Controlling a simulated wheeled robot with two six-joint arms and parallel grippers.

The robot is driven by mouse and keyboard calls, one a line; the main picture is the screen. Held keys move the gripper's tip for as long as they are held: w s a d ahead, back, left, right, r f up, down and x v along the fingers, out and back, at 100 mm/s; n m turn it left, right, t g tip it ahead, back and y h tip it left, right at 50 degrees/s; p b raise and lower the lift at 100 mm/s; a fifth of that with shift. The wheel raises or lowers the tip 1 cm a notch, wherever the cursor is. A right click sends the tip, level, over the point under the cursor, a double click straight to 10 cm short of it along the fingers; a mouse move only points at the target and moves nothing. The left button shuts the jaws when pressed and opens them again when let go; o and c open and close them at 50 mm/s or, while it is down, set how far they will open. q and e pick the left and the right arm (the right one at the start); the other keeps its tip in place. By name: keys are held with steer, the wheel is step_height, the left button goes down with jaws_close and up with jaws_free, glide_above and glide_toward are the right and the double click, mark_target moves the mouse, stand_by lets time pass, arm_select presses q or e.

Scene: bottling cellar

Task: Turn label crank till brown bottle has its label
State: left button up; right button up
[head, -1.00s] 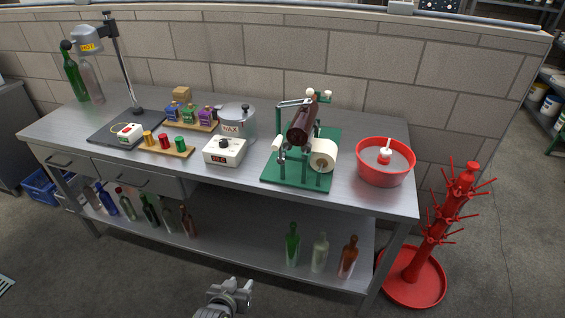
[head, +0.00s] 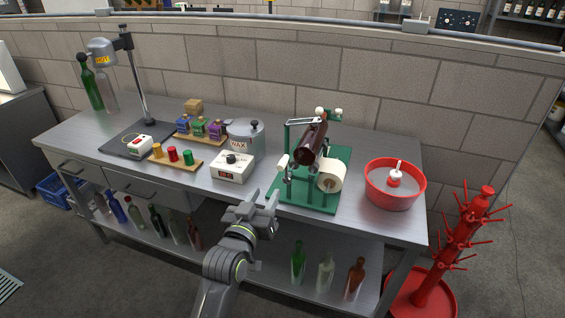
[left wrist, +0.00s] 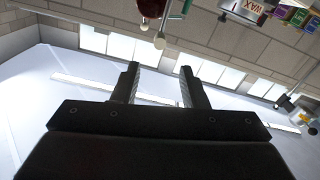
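The brown bottle (head: 312,143) lies tilted on the green labelling machine (head: 318,200) at the right part of the bench. A white label roll (head: 331,177) sits at the machine's front right. The crank's pale knob (head: 283,161) shows at the machine's left side. No label is visible on the side of the bottle I see. My left gripper (head: 263,203) is at the bench's front edge, left of and nearer than the machine, apart from the crank. In the left wrist view its two fingers (left wrist: 164,88) stand apart with nothing between them. My right gripper is not in view.
A red basin (head: 373,192) stands right of the machine, and a red bottle tree (head: 447,245) stands on the floor. A white control box (head: 231,168) and a wax pot (head: 241,145) are left of the machine. Several bottles stand on the lower shelf (head: 225,243).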

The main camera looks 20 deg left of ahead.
mark_target(282, 165)
arm_select(q)
steer(key=w, duration=0.4)
steer(key=w+p, duration=0.1)
steer(key=w, duration=0.4)
steer(key=w+p, duration=0.1)
steer(key=w, duration=0.3)
steer(key=shift+w+d, duration=0.25)
steer(key=shift+c, duration=0.2)
jaws_close()
